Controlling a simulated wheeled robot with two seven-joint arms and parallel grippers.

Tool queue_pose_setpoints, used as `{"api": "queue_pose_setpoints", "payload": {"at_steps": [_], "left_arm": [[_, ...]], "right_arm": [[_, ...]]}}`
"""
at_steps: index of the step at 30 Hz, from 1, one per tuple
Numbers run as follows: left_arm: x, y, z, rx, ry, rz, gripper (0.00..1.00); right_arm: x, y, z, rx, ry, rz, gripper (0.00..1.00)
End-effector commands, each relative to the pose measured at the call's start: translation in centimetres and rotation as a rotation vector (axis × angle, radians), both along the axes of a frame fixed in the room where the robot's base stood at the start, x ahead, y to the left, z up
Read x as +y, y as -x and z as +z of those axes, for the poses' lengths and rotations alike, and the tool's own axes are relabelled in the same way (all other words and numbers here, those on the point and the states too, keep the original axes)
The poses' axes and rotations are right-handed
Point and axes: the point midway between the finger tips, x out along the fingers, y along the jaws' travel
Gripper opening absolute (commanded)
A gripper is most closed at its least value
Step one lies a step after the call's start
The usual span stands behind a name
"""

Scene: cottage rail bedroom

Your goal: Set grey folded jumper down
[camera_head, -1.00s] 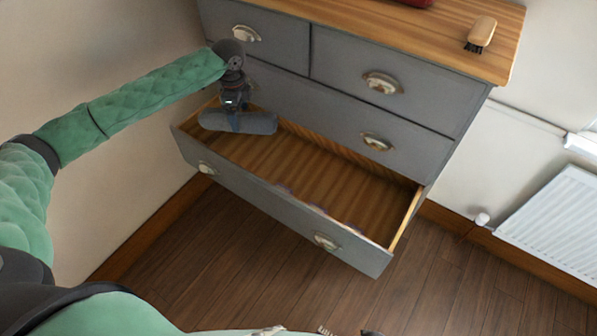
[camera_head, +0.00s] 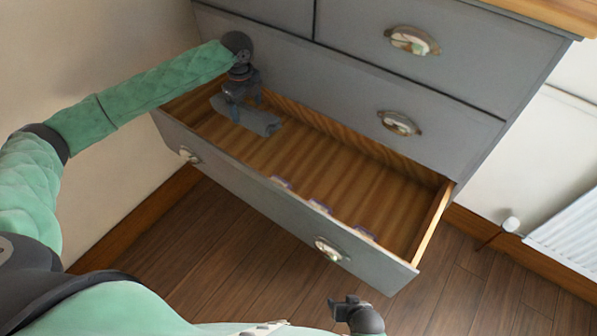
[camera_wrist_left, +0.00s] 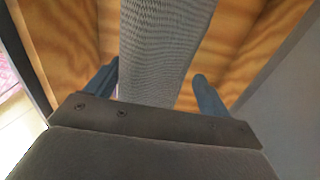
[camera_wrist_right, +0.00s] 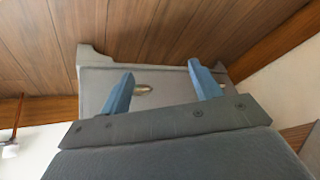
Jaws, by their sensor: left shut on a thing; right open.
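The grey folded jumper (camera_head: 258,122) is a long, narrow roll-like bundle at the back left of the open drawer (camera_head: 310,170). My left gripper (camera_head: 243,104) reaches down from above and is shut on it. In the left wrist view the jumper (camera_wrist_left: 160,45) runs between the two blue fingers (camera_wrist_left: 155,82), with wooden drawer boards around it. I cannot tell if its underside touches the drawer floor. My right gripper (camera_head: 343,303) is low, in front of the drawer, over the floor. In the right wrist view its fingers (camera_wrist_right: 162,80) are apart and empty.
The grey chest (camera_head: 350,72) has shut drawers above the open one. Several small white-and-purple things (camera_head: 320,207) show along the drawer's front inside edge. The drawer's middle and right are otherwise bare. A wall stands at the left, a radiator (camera_head: 570,225) at the right.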

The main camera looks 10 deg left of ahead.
Motion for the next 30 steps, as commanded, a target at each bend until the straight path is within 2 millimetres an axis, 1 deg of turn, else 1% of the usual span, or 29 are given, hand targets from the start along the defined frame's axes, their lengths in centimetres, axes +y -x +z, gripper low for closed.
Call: {"api": "queue_pose_setpoints", "payload": {"at_steps": [1,6,12,17,20,30], "left_arm": [[0.0,0.0,-1.7,-0.001,0.0,0.0,0.55],[0.0,0.0,-3.5,-0.001,0.0,0.0,0.55],[0.0,0.0,-4.2,-0.001,0.0,0.001,0.55],[0.2,0.1,-4.3,0.0,0.0,0.001,0.55],[1.2,0.3,-5.0,0.001,0.0,0.003,0.55],[7.2,2.0,-8.6,0.001,-0.002,0.003,0.55]], "right_arm": [[0.4,-0.1,-0.4,-0.013,-0.012,0.001,0.63],[1.5,-0.4,1.3,-0.046,-0.046,0.003,0.63],[2.1,-0.4,2.5,-0.064,-0.064,0.005,0.63],[2.2,-0.4,2.8,-0.066,-0.066,0.006,0.63],[2.1,-0.5,3.0,-0.065,-0.066,0.006,0.63],[2.1,-0.5,4.5,-0.052,-0.064,0.01,0.63]]}}
